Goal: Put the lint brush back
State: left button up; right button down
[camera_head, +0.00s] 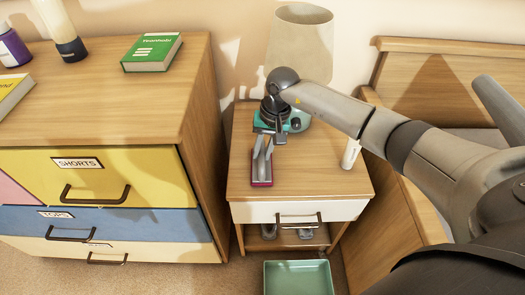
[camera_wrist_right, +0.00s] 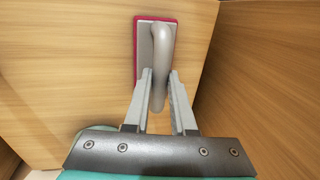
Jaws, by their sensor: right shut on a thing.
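The lint brush (camera_head: 262,183) has a red-edged pad and a grey handle. It is at the front left of the nightstand top (camera_head: 315,178); whether it rests on the wood or is just above it, I cannot tell. My right gripper (camera_head: 263,150) is over the nightstand, pointing down, with its fingers on the brush. In the right wrist view, the brush handle (camera_wrist_right: 160,42) runs in between the two fingers (camera_wrist_right: 160,80), which are shut on it. My left gripper is not in view.
A lamp (camera_head: 300,45) stands behind my right gripper, and a white bottle (camera_head: 350,154) stands at the nightstand's right edge. A dresser (camera_head: 205,100) is at left, a bed (camera_head: 440,75) at right. A green tray (camera_head: 298,278) lies on the floor in front.

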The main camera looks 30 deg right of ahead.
aim_at(270, 163)
jog(key=shift+f, duration=0.1)
jog(key=c, duration=0.7)
grip_release()
jog(key=shift+c, duration=0.2)
pick_arm(q)
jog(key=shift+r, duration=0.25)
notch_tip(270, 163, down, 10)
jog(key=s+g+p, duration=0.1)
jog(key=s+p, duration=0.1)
jog(key=p, duration=0.2)
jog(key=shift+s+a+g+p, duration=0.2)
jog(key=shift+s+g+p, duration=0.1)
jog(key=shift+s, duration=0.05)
pick_arm(e)
notch_tip(270, 163, up, 12)
jog(key=s+d, duration=0.1)
jog(key=d, duration=0.1)
